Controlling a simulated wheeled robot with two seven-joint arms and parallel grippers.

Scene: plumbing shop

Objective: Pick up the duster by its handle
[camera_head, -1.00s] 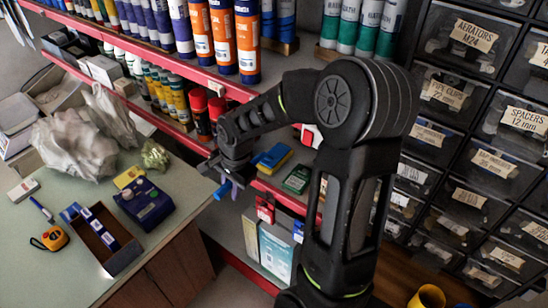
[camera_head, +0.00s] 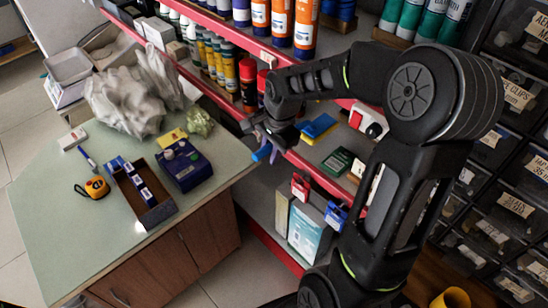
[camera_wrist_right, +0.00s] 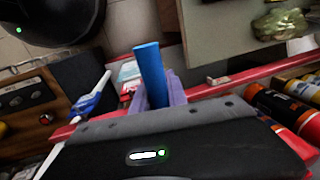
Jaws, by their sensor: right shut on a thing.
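My right gripper (camera_head: 267,151) is over the red front edge of the shelf, beside the green-topped counter. It is shut on a slim blue piece (camera_head: 262,153), which I take for the duster's handle. In the right wrist view the blue handle (camera_wrist_right: 150,72) stands up between the pale purple fingers (camera_wrist_right: 170,92). The rest of the duster is hidden by the gripper, so I cannot tell its shape. My left gripper is not in view.
The counter (camera_head: 70,235) holds a tape measure (camera_head: 97,187), an open box (camera_head: 152,214), a blue case (camera_head: 183,165) and a crumpled grey bag (camera_head: 130,100). Bottles and cans line the red-edged shelves. Labelled drawers (camera_head: 510,205) fill the right side.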

